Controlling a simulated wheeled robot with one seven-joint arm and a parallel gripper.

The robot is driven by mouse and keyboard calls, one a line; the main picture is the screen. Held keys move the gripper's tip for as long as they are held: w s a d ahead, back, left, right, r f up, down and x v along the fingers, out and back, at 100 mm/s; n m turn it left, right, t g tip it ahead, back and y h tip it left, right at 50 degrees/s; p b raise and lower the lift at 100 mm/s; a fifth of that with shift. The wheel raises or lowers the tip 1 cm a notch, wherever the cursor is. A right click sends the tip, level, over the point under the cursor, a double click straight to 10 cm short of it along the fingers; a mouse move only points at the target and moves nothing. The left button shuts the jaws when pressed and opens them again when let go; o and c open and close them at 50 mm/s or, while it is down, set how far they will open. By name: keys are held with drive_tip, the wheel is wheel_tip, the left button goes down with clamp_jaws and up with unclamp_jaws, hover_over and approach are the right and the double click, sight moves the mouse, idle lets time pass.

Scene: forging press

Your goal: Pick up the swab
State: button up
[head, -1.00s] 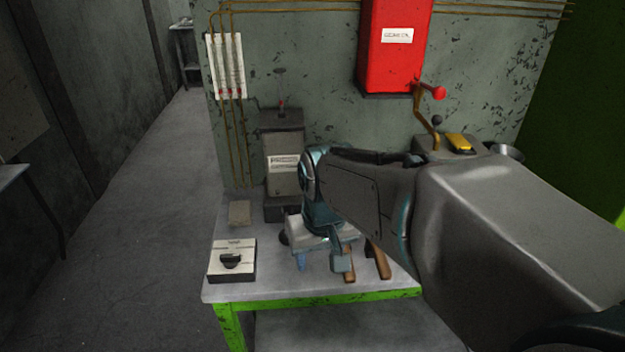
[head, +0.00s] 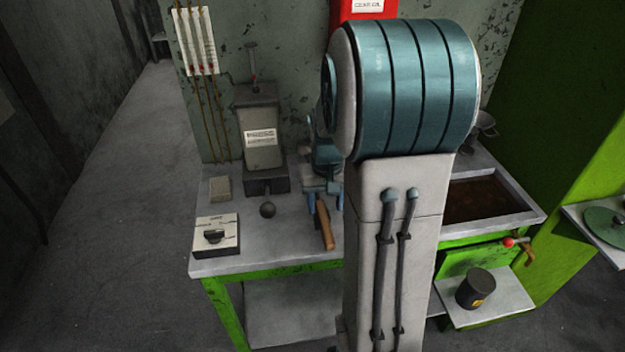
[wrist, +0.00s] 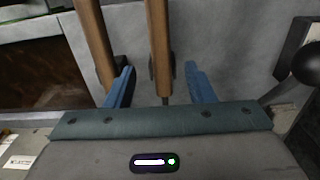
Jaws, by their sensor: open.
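Two wooden handles lie side by side on the grey bench top. In the wrist view, one handle (wrist: 158,40) runs between my open fingers, with a thin dark shaft at its lower end; the other handle (wrist: 94,40) lies outside, to the left. I cannot tell for certain which one is the swab's, as their heads are hidden under my gripper. My gripper (wrist: 160,84) is open, with a gap on both sides of the middle handle. In the head view, one handle (head: 325,228) shows beside my gripper (head: 322,188); my arm covers the other.
The bench (head: 290,235) also holds a switch box (head: 216,236), a small beige block (head: 220,188), a lever with a dark ball knob (head: 267,210) and a grey machine box (head: 262,140). A tray of brown liquid (head: 488,198) is at right. A black can (head: 475,289) stands on a low shelf.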

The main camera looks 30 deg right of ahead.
sight(324, 219)
drive_tip(key=shift+a+f+p, duration=0.1)
drive_tip(key=shift+f+p, duration=0.3)
drive_tip(key=shift+f, duration=2.8)
clamp_jaws()
